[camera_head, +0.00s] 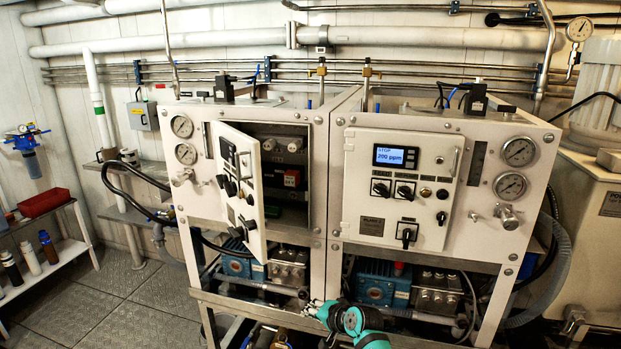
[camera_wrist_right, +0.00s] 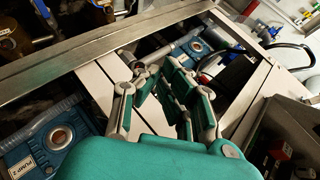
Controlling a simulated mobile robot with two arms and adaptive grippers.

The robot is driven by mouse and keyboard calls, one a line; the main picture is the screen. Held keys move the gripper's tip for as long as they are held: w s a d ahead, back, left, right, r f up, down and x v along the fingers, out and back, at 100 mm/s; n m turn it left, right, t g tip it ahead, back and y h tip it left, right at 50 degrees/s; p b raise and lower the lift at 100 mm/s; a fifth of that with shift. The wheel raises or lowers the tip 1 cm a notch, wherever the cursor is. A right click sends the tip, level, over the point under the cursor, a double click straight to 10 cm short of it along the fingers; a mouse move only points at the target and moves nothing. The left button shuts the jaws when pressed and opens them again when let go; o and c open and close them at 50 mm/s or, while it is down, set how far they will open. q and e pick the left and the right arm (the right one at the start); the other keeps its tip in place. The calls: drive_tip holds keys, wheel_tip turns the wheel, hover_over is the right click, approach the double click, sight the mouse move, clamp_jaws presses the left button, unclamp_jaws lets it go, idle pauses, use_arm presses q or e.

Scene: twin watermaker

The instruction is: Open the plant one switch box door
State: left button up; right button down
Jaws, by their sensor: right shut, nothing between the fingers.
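The left switch box door (camera_head: 240,186) stands swung open on the left cabinet, jutting out toward me with its knobs facing left. The open box (camera_head: 288,150) behind it shows dark wiring and components. The right switch box door (camera_head: 395,187), with a lit blue display, is closed flat on the right cabinet. My right gripper (camera_head: 316,309) is low in front of the cabinets, below and right of the open door and apart from it. Its fingers (camera_wrist_right: 158,75) are shut and empty in the right wrist view. My left gripper is not in view.
Blue pumps (camera_head: 374,284) sit under the cabinets, behind a metal front rail (camera_head: 245,309). A shelf with bottles (camera_head: 48,247) and a red tray (camera_head: 43,202) stands at the left. The tiled floor (camera_head: 95,305) left of the cabinets is clear.

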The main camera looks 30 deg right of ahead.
drive_tip(key=s+d+r+m+t+y, duration=0.1)
drive_tip(key=s+d+r+m+t, duration=0.15)
drive_tip(key=r, duration=1.55)
drive_tip(key=s+d+r+m+t+y, duration=0.1)
drive_tip(key=d+r+t, duration=0.25)
drive_tip(key=r, duration=1.45)
drive_tip(key=w+a+p, duration=0.2)
drive_tip(key=w+p, duration=0.2)
drive_tip(key=w, duration=0.6)
drive_tip(key=shift+w+a+f+t, duration=0.15)
drive_tip(key=shift+f+t, duration=0.05)
drive_tip(key=shift+t, duration=0.1)
